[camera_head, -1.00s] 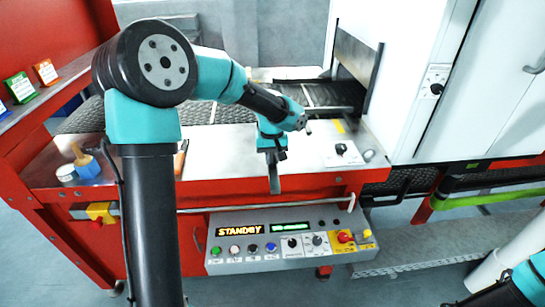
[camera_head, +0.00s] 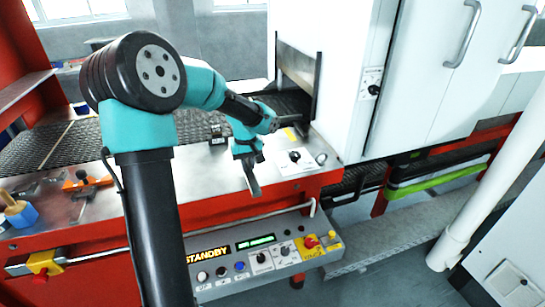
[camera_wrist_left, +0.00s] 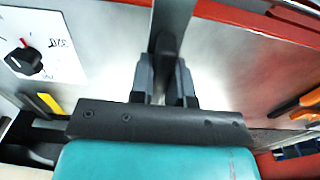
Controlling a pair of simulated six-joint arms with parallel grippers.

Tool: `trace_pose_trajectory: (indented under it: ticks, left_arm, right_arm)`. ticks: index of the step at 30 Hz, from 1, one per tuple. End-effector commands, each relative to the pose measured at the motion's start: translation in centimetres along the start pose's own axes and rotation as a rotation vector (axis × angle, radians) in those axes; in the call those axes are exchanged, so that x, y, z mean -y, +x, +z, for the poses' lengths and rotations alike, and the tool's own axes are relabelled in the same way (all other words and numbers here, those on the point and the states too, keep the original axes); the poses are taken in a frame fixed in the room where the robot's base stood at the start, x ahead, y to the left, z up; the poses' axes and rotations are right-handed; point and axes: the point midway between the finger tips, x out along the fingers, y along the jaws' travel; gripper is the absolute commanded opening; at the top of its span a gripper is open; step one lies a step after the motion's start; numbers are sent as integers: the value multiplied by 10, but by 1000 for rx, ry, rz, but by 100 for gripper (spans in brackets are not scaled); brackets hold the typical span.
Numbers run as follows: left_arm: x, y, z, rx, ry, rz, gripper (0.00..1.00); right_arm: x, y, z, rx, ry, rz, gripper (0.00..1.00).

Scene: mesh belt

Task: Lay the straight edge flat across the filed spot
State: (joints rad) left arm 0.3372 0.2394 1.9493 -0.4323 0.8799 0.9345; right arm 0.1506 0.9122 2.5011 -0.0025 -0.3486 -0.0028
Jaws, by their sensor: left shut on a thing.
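My left gripper (camera_head: 247,153) is shut on a thin grey metal strip, the straight edge (camera_head: 252,182), above the front part of the steel bench top. The strip hangs down, tilted, toward the bench's front edge. In the left wrist view the fingers (camera_wrist_left: 166,82) grip the strip (camera_wrist_left: 172,22), which runs up out of the frame. I cannot tell whether it touches the bench. The dark mesh belt (camera_head: 85,140) lies behind the bench top. I cannot make out the filed spot. My right gripper is out of view.
A knob on a white plate (camera_head: 295,158) is right of the gripper. An orange tool (camera_head: 85,178) and a blue pot with a brush (camera_head: 20,212) are at left. The control panel (camera_head: 260,255) reads STANDBY. A white cabinet (camera_head: 425,70) stands at right.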

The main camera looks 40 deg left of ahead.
Motion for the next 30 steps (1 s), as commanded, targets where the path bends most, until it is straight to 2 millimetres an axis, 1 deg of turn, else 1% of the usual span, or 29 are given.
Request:
trace_pose_trajectory:
  ticks: [1, 4, 12, 16, 20, 30]
  left_arm:
    - [5, -1, -2, -1, -10, 0, 0]
    - [8, -1, -3, -1, -16, 0, 0]
    - [7, -1, -3, -1, -15, 0, 0]
    - [6, 0, -9, -1, -16, -1, 0]
    - [2, 2, -27, -1, -16, 0, 0]
    - [-8, 9, -92, -2, -16, 0, 0]
  right_arm:
    - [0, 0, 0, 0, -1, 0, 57]
    - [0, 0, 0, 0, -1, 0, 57]
    - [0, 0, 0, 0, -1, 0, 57]
    - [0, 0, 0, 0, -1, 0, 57]
    - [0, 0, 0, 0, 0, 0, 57]
    - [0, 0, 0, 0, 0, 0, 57]
